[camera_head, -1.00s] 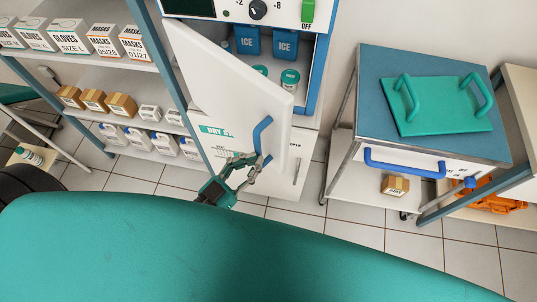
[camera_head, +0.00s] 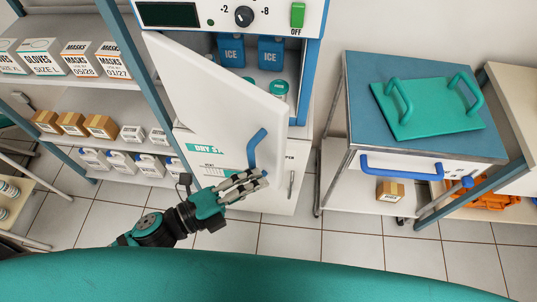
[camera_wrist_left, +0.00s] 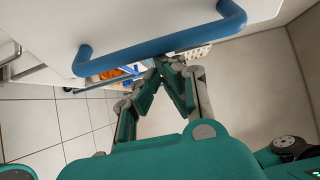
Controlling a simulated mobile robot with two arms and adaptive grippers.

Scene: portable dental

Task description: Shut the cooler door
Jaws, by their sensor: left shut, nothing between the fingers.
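The white cooler door (camera_head: 215,90) stands open in the head view, swung out from the blue-sided cooler (camera_head: 316,70). Its blue handle (camera_head: 256,148) is near the door's lower right edge. My left gripper (camera_head: 262,178) is shut and empty just below the handle, in front of the door. In the left wrist view the handle (camera_wrist_left: 165,44) runs across the top, beyond the closed fingertips (camera_wrist_left: 172,62). I cannot tell whether the fingers touch the door. My right gripper is not in view.
Ice packs (camera_head: 231,50) and a green-lidded jar (camera_head: 278,90) stand inside the cooler. A shelf of boxes (camera_head: 90,62) is at left. A cart with a teal tray (camera_head: 430,112) stands at right. A teal padded surface (camera_head: 250,275) fills the front.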

